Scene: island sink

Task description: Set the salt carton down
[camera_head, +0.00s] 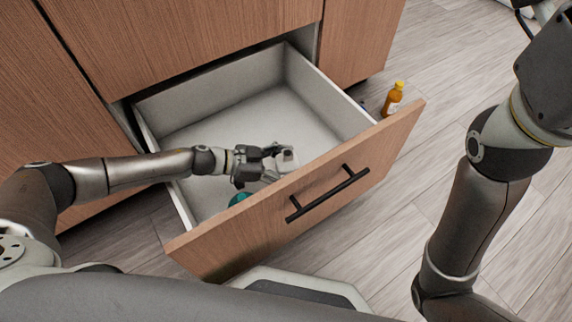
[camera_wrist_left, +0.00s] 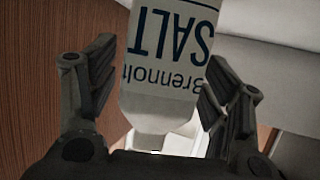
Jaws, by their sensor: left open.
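The white salt carton (camera_wrist_left: 172,55) fills the upper middle of the left wrist view, with its blue lettering upside down. In the head view only a small pale part of it (camera_head: 289,158) shows beside my gripper, inside the open drawer (camera_head: 362,121). My left gripper (camera_head: 272,163) reaches over the drawer's left side and is low inside, near the drawer front. Its fingers (camera_wrist_left: 163,82) are spread, one on each side of the carton, with a visible gap at the left finger. The carton's base is hidden, so I cannot tell whether it touches the drawer floor. My right gripper is out of view.
A teal object (camera_head: 239,199) lies in the drawer's near left corner, partly hidden by the front. An amber bottle with a yellow cap (camera_head: 392,100) stands outside the drawer at right. The drawer floor's far part is clear. A black handle (camera_head: 328,194) juts from the front.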

